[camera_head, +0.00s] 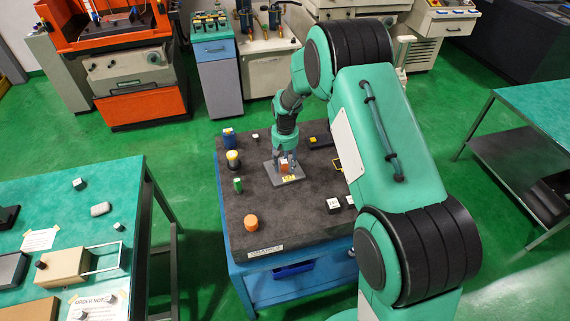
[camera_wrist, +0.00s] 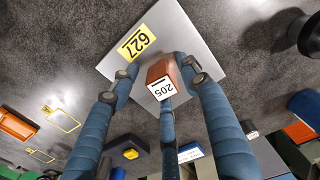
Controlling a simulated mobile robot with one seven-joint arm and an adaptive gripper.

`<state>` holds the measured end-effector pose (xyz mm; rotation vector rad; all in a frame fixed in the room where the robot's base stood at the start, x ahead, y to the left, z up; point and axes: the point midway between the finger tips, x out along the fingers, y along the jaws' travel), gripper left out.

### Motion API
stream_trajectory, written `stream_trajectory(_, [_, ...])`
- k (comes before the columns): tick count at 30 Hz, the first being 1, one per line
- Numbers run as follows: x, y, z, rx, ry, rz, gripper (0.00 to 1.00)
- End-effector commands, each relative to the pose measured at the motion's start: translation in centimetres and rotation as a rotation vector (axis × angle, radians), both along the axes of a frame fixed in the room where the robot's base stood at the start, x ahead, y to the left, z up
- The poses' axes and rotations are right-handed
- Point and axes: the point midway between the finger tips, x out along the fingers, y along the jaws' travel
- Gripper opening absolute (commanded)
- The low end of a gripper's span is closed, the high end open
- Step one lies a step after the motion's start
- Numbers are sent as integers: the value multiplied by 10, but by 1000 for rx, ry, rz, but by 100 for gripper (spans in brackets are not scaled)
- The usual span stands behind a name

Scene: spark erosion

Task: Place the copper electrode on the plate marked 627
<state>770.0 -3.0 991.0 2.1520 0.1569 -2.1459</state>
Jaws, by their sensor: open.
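The copper electrode (camera_wrist: 161,73) is a reddish-brown block with a white end label reading 205. It appears to stand on the grey plate (camera_wrist: 199,36), whose yellow label reads 627. In the head view the electrode (camera_head: 284,166) shows over the plate (camera_head: 272,175) on the dark-topped bench. My gripper (camera_wrist: 161,84) is open, its three blue fingers spread around the electrode. The right fingertip is close beside the block; I cannot tell whether it touches. In the head view my gripper (camera_head: 285,158) points down over the plate and partly hides the block.
An orange cylinder (camera_head: 251,223), a green block (camera_head: 238,185) and a yellow-topped dark cylinder (camera_head: 233,160) stand left of the plate. A black box with yellow (camera_head: 319,141) lies behind right. The bench front middle is clear.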

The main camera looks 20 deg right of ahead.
Motion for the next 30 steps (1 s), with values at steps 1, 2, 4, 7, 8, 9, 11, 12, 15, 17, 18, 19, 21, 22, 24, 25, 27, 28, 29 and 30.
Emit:
stream_trajectory(1, [0,0,2,0,-1,0,46])
stream_trajectory(2, [0,0,3,0,-1,0,46])
stream_trajectory(4, [1,0,7,0,-1,0,46])
stream_trajectory(7, [1,0,16,0,-1,0,46])
stream_trajectory(8, [1,0,19,0,-2,0,46])
stream_trajectory(9, [1,0,24,0,-2,0,46])
stream_trajectory(11, [1,0,33,-1,-3,0,46])
stream_trajectory(12, [1,0,39,-1,-3,0,46])
stream_trajectory(15, [1,0,55,0,-3,0,46])
stream_trajectory(17, [1,0,65,0,-2,0,46])
stream_trajectory(18, [1,0,72,-1,-3,0,46])
stream_trajectory(19, [1,0,78,0,-4,0,46])
stream_trajectory(21, [1,0,88,0,-2,0,46])
stream_trajectory(22, [1,0,93,0,-3,0,46])
stream_trajectory(24, [0,0,102,0,-2,0,46])
stream_trajectory(25, [0,0,105,0,-2,0,46])
stream_trajectory(27, [0,0,112,0,-1,0,46])
stream_trajectory(28, [0,0,114,0,-1,0,46])
stream_trajectory(29, [0,0,116,0,-1,0,46])
stream_trajectory(30, [0,0,118,0,-1,0,46])
